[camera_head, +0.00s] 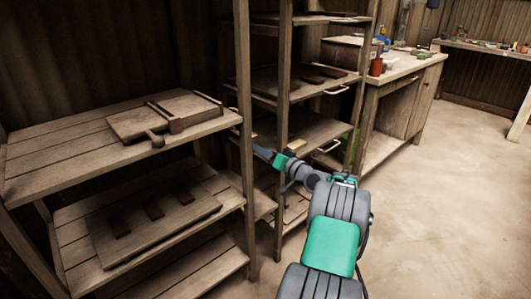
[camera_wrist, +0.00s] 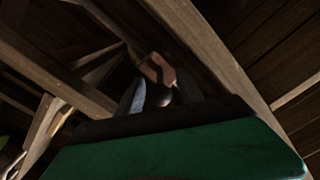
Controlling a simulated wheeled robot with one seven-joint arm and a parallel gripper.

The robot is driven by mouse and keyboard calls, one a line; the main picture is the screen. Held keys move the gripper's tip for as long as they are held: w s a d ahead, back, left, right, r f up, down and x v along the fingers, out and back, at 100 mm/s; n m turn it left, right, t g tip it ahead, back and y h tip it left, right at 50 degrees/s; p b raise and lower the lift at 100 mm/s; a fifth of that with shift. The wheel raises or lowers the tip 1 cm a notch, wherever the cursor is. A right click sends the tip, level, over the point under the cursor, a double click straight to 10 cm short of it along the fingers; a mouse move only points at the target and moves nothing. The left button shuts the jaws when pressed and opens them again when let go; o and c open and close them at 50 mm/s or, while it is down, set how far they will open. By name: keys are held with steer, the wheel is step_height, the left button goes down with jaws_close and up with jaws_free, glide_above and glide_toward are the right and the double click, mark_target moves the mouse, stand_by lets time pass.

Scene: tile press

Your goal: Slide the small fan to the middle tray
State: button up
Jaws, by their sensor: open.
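I cannot make out a small fan in either view. Wooden shelf boards with pale handles stand in the rack at centre: an upper tray-like board (camera_head: 270,80) and a lower one (camera_head: 315,130). I cannot tell which is the middle tray. My gripper (camera_head: 256,149) reaches left between the rack posts, near the lower board, and is open. In the dark wrist view, my gripper's fingers (camera_wrist: 166,92) point at a small reddish-brown block (camera_wrist: 157,69) just beyond them. I cannot tell whether they touch it.
A wooden post (camera_head: 244,150) stands right by my gripper. The left shelf (camera_head: 50,150) holds a wooden press-like frame (camera_head: 175,112); a board with dark tiles (camera_head: 150,225) lies below. A cluttered workbench (camera_head: 415,68) stands behind. The floor (camera_head: 440,190) at right is clear.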

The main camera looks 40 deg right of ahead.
steer(key=shift+c, duration=0.3)
jaws_close()
stand_by(0.9)
